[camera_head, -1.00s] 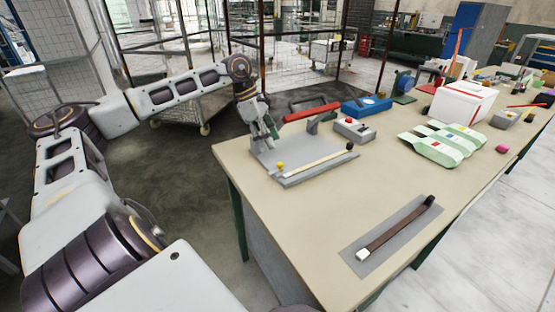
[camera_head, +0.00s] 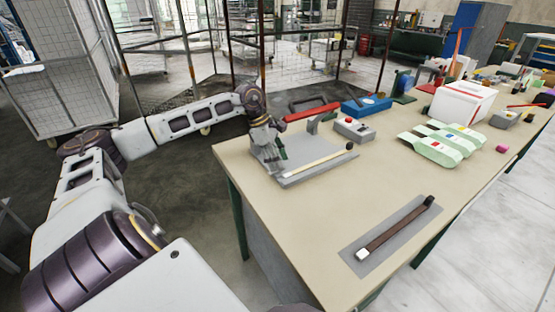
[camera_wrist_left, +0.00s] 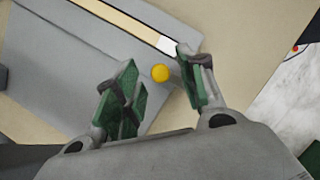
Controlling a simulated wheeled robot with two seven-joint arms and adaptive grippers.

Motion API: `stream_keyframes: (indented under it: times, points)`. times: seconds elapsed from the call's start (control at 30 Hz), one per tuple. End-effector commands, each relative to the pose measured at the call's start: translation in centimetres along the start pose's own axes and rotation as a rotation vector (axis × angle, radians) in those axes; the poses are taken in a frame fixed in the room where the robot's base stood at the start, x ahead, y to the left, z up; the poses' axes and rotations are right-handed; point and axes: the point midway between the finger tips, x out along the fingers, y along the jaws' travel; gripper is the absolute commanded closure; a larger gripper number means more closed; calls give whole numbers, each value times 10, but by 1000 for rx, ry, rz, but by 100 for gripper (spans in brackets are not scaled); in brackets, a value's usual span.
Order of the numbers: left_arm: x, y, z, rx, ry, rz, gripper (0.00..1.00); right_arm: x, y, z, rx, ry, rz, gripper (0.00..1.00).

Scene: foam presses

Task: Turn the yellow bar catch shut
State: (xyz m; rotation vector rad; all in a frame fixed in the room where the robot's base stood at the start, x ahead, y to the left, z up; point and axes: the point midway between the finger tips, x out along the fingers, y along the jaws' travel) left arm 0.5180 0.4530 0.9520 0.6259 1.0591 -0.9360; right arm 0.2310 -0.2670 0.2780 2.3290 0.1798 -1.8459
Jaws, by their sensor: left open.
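The yellow knob (camera_wrist_left: 160,73) of the catch shows in the left wrist view, between the two green-padded fingers of my left gripper (camera_wrist_left: 158,62). A gap shows on each side of the knob, wider on the left. Its height relative to the fingertips is hard to tell. In the head view my left gripper (camera_head: 276,160) is low over the left end of the grey press plate (camera_head: 292,181) and hides the knob. A long cream bar (camera_head: 318,162) lies along the plate, with a black ball (camera_head: 349,146) near its far end. My right gripper is out of view.
A red-handled lever (camera_head: 312,111) stands behind the plate. A grey button box (camera_head: 354,130) and a blue box (camera_head: 367,106) are to its right. A grey mat with a brown strap (camera_head: 396,228) lies nearer the front. The tabletop (camera_head: 300,230) between is clear.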

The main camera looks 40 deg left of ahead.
Motion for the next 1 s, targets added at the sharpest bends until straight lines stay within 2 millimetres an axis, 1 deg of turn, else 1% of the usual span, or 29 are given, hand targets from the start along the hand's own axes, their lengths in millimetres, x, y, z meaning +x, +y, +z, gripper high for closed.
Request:
stream_keyframes:
  times: [0.27,0.5,0.57,0.6,0.87,1.0]
  points:
    - [0,0,0,0,0,0,60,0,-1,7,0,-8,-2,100]
    - [0,0,0,0,0,0,90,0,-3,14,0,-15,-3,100]
    - [0,0,0,0,0,0,98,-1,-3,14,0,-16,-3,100]
    - [0,0,0,0,0,0,100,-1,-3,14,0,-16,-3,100]
    - [0,0,0,-3,0,1,100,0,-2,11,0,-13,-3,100]
    - [1,0,0,-10,0,4,100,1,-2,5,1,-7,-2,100]
